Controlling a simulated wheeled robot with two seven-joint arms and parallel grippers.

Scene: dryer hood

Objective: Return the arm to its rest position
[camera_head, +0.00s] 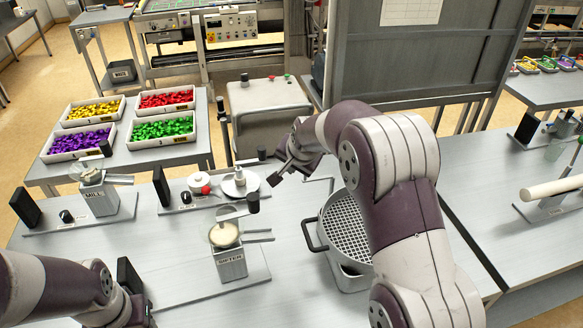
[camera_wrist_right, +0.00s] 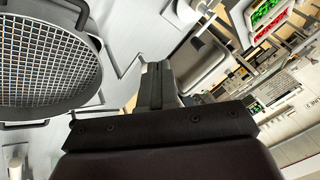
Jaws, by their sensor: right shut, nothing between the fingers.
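My right arm comes in from the lower right of the head view and bends over the bench. Its dark gripper (camera_head: 281,173) points down and left above the bench, beyond the pot's left side. In the right wrist view the fingers (camera_wrist_right: 155,84) are together with nothing between them. My left arm shows at the lower left. Its gripper (camera_head: 138,300) is only partly visible there, low near the bench, and its fingers cannot be made out.
A grey pot with a mesh top (camera_head: 347,232) stands beside my right arm, partly hidden by it. A sifter (camera_head: 230,262), a mill (camera_head: 100,196) and a red-and-white item (camera_head: 199,184) stand left. Trays of coloured pieces (camera_head: 162,128) sit behind. A dark hood panel (camera_head: 425,55) rises behind my arm.

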